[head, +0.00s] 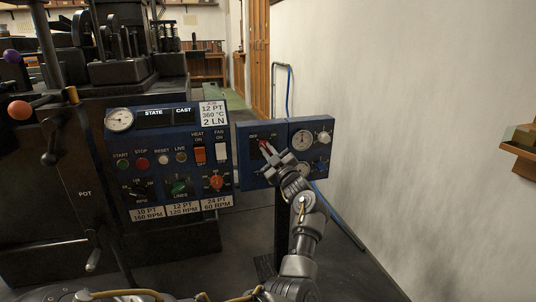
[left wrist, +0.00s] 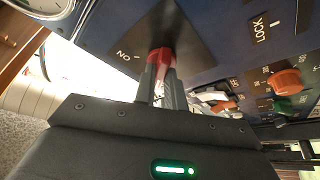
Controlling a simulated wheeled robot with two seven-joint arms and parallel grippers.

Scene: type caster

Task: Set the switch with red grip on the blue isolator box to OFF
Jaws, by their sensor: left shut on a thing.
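The blue isolator box (head: 246,178) stands right of the main control panel in the head view. The switch's red grip (head: 264,145) is in front of its black plate, below small white lettering. My left gripper (head: 269,151) is shut on the red grip. In the left wrist view, the red grip (left wrist: 160,56) sits between the tips of my left gripper (left wrist: 159,76). The black plate (left wrist: 178,30) behind it has an upside-down ON label beside the grip. The gripper hides much of the switch, and I cannot tell its exact setting. My right gripper is not in view.
The blue main panel (head: 180,148) with buttons, rockers and knobs is to the left. A blue dial unit (head: 318,150) adjoins the isolator box on its right. A wooden wall shelf (head: 520,150) is at far right. Open floor and bare wall lie between.

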